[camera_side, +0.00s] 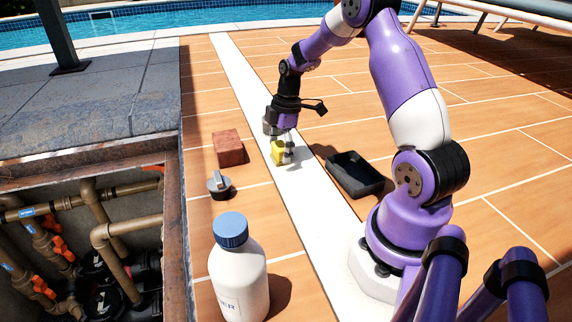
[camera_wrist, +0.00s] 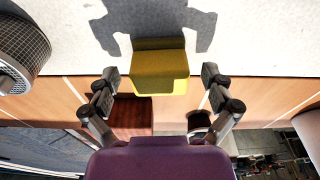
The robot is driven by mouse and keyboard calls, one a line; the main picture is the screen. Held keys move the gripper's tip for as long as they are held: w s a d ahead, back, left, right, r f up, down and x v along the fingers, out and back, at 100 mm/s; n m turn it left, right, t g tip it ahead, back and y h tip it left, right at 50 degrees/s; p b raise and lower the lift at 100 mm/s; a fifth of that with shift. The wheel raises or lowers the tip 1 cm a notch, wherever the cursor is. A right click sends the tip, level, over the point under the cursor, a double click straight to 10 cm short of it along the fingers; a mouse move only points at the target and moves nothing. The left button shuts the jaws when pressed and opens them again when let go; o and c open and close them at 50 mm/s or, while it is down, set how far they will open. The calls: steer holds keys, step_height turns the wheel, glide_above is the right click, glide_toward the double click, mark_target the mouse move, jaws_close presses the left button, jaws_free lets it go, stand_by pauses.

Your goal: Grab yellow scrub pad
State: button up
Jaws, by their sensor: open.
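The yellow scrub pad (camera_side: 278,152) stands on the white strip of the deck in the side view, right at my gripper (camera_side: 283,150). In the wrist view the yellow scrub pad (camera_wrist: 159,70) is a small block centred ahead, between the lines of the two fingers. My gripper (camera_wrist: 160,85) is open, with one finger on each side and a gap between each fingertip and the pad. In the side view the fingers partly hide the pad.
A reddish brick (camera_side: 228,148), a grey-topped round item (camera_side: 219,185) and a blue-capped white bottle (camera_side: 238,272) stand left of the strip. A black tray (camera_side: 354,174) lies to the right. The open pit with pipes (camera_side: 100,235) is at far left.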

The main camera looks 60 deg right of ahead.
steer(key=c, duration=1.1)
steer(key=shift+c, duration=0.2)
